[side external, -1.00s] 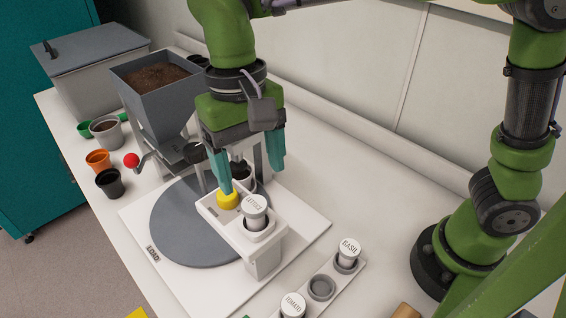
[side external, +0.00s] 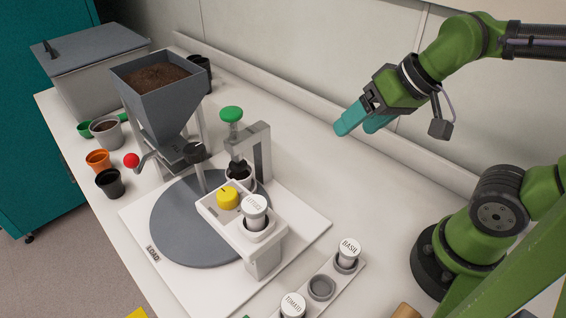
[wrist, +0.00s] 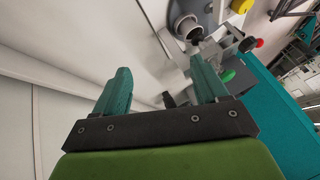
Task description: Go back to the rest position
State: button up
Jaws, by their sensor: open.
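My gripper (side external: 358,122) is raised over the back right of the bench, clear of everything, with teal fingers pointing left and down. In the wrist view my gripper (wrist: 160,90) has its fingers spread with nothing between them. The planting station, with a grey turntable (side external: 178,228) and a white housing with a yellow knob (side external: 228,196), is to the left of my gripper. A lettuce-labelled jar (side external: 255,212) sits in the housing.
A soil hopper (side external: 160,92) with a red-ended crank stands at the back left. A green-topped plunger (side external: 232,116) rises behind the housing. A rack (side external: 321,288) holds basil and tomato jars in front of my base. The bench between station and arm is clear.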

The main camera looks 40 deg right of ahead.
jog(key=shift+s+d+r+m+t, duration=0.15)
jog(key=shift+d+r+m+t, duration=0.1)
jog(key=shift+d, duration=0.25)
jog(key=shift+s+d+r+m+t, duration=0.15)
jog(key=shift+d+r, duration=0.1)
jog(key=shift+d, duration=0.25)
